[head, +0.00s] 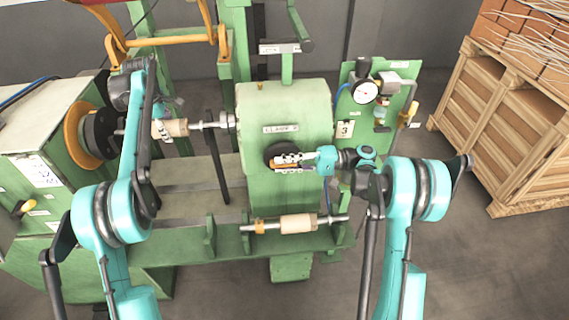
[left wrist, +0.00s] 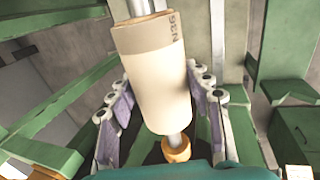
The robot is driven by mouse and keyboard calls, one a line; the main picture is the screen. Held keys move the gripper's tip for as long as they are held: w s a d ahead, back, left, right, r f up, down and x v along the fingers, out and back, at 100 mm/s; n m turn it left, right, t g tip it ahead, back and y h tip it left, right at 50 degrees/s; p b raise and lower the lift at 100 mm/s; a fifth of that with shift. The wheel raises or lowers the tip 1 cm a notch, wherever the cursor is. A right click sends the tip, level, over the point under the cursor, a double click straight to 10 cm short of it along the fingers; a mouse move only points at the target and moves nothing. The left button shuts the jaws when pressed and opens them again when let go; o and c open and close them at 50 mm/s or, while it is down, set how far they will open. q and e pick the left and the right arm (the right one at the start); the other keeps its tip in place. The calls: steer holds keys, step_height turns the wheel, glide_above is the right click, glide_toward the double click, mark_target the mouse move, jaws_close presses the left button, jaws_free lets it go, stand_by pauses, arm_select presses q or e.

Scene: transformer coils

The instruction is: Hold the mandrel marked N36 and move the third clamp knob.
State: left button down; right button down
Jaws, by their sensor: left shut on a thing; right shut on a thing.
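The mandrel marked N36 (left wrist: 158,80) is a cream cylinder on a metal shaft. In the left wrist view it stands between the fingers of my left gripper (left wrist: 165,115), which is shut on it. In the head view the mandrel (head: 178,127) lies level, between the dark faceplate on the left and the green clamp housing. My left gripper (head: 161,131) partly covers its left end. The clamp knob (head: 270,154) is dark and round, on the front of the housing. My right gripper (head: 289,161) is shut at it, with an orange part between the fingers, and hides much of it.
The green housing (head: 285,105) carries a label that I cannot fully read. A tag with a 3 (head: 345,129) hangs on the gauge panel (head: 390,85). Another cream mandrel (head: 298,223) lies on the lower front brackets. A wooden crate (head: 480,110) stands at the right.

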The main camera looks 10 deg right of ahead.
stand_by(0.4)
steer(key=c, duration=1.5)
jaws_free()
steer(key=d, duration=1.2)
steer(key=shift+f, duration=0.2)
